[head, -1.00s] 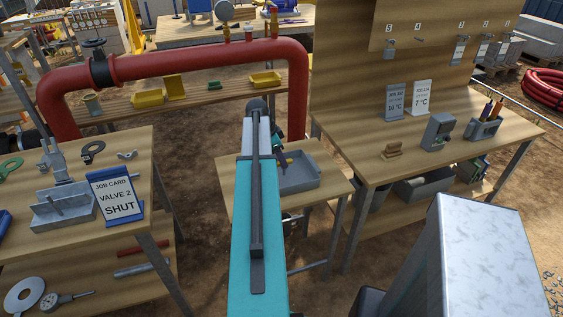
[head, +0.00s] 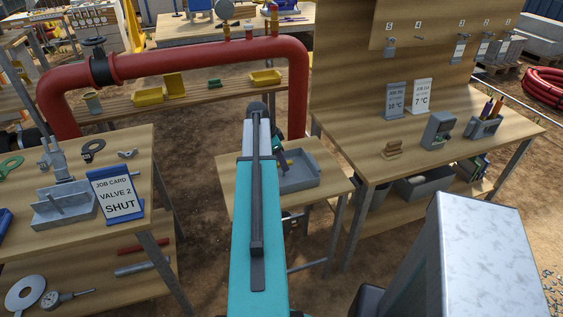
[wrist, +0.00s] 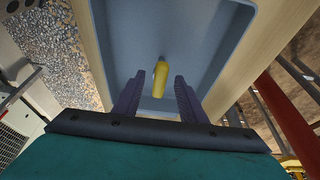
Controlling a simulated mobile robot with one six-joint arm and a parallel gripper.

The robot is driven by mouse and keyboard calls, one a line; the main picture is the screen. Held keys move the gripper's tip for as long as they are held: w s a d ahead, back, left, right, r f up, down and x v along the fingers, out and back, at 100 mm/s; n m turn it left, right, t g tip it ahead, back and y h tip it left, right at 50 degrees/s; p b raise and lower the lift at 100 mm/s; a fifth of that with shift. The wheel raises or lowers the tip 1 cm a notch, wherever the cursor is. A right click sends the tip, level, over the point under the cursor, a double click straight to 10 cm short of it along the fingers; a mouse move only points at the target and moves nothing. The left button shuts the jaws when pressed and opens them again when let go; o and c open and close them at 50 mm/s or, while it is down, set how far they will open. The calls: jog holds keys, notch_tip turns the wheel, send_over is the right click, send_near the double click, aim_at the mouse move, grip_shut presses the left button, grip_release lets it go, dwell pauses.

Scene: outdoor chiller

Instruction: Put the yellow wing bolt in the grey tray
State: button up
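The yellow wing bolt (wrist: 160,80) shows in the wrist view as a small yellow piece with a narrower grey end, against the floor of the grey tray (wrist: 237,40). My gripper (wrist: 159,86) is over the tray with its two dark fingers apart. The bolt lies between the fingers in the picture, with a gap on each side. I cannot tell how far the fingertips are above the tray floor. In the head view the tray (head: 312,181) sits on the small wooden table, and my arm hides its left part.
The small table (head: 335,200) stands between the left table (head: 140,205) with a job card (head: 117,195) and the right bench (head: 370,160). A red pipe (head: 200,63) arches behind. Free table top lies right of the tray.

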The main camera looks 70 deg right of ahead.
jog(key=shift+r, duration=0.15)
jog(key=b+v, duration=0.3)
jog(key=v, duration=0.9)
jog(key=shift+r, duration=0.1)
dwell(0.9)
